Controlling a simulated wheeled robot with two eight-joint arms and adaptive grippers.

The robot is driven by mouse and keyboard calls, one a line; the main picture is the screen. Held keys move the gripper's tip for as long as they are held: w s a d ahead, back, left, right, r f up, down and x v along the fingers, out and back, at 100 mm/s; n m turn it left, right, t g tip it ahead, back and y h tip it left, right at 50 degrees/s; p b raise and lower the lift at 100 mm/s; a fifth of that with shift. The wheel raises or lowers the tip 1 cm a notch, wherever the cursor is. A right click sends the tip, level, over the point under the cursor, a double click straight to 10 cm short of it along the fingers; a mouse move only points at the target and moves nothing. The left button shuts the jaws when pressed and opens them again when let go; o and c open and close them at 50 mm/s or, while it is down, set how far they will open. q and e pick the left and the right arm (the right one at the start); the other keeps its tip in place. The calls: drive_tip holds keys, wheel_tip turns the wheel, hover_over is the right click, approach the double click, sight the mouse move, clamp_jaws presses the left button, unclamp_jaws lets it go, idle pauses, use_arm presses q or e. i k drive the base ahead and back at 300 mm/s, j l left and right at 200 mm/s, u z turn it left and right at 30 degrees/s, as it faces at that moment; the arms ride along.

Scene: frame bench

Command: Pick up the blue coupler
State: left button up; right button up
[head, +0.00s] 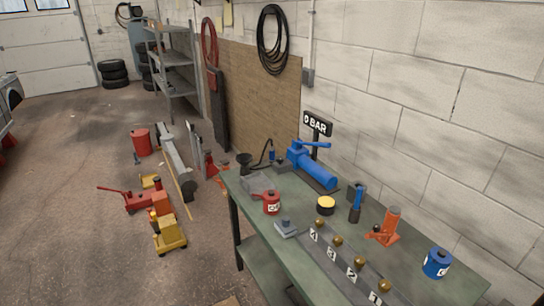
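A blue cylinder with a white lettered label, which looks like the blue coupler (437,263), stands upright near the right end of the green bench (400,236). Nothing covers it. A similar red labelled cylinder (271,204) stands near the left end of the bench. A short yellow and black cylinder (326,206) stands near the middle. Neither of my grippers is in view.
A blue hand pump (315,170) lies at the back left of the bench, near a "0 BAR" sign (317,123). A blue upright tool (356,205) and an orange bottle jack (386,228) stand left of the coupler. A numbered rail (345,268) with brass knobs runs along the front.

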sight(271, 152)
drive_tip(key=z, duration=1.45)
drive_tip(key=i+j+z, duration=0.2)
drive_tip(key=j, duration=1.1)
drive_tip(key=j+z, duration=0.25)
drive_tip(key=j, duration=1.05)
drive_tip(key=k+j+z, duration=0.2)
drive_tip(key=j, duration=1.15)
